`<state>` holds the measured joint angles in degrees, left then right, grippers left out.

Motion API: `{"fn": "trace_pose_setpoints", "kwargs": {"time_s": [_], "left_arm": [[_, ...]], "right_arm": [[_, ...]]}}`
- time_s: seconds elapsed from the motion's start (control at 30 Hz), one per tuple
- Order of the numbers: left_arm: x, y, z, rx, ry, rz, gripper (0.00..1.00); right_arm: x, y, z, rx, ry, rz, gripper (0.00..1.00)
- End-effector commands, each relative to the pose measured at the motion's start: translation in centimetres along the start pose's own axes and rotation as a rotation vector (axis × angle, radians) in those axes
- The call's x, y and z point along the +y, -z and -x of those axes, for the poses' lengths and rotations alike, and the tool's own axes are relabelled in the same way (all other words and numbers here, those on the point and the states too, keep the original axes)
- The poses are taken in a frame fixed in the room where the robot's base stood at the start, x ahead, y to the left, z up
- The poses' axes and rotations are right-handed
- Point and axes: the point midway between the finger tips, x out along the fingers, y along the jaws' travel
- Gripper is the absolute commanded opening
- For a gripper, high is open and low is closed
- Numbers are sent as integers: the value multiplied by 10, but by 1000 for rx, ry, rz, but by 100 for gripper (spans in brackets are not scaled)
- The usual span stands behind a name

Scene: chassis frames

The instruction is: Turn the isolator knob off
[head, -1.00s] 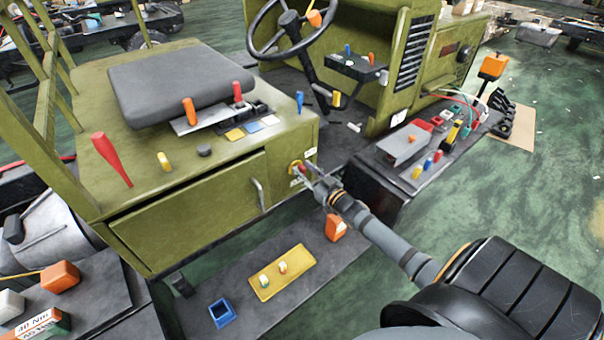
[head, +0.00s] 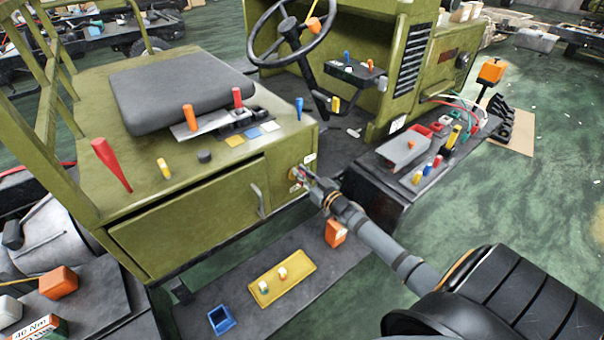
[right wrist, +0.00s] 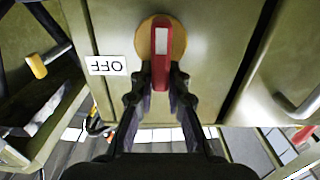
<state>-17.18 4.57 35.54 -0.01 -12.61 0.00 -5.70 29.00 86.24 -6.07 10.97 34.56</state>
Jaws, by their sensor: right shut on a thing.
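The isolator knob (right wrist: 162,55) is a red bar with a pale stripe on a round yellow plate (right wrist: 145,40), set in the green side panel of the vehicle. In the right wrist view the knob stands along the picture's vertical, and a white OFF label (right wrist: 106,65), seen upside down, is beside the plate. My right gripper (right wrist: 160,78) is shut on the knob's near end. In the head view my right gripper (head: 304,174) reaches the panel corner from the right and largely hides the knob. My left gripper is not in view.
A cabinet door handle (head: 260,200) sits left of the knob. An equipment-laden black ledge (head: 375,183) stands to the right. Below, a dark step holds a yellow tray (head: 300,266), a blue box (head: 221,319) and an orange block (head: 335,232). Green floor is open at right.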

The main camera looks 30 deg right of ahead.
Motion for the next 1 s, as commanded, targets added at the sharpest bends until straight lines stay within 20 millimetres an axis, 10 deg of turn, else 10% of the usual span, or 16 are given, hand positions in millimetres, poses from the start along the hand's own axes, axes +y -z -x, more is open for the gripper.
{"fn": "trace_pose_setpoints", "kwargs": {"time_s": [1.0], "left_arm": [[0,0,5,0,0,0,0]], "right_arm": [[-18,-7,0,0,0,686,0]]}}
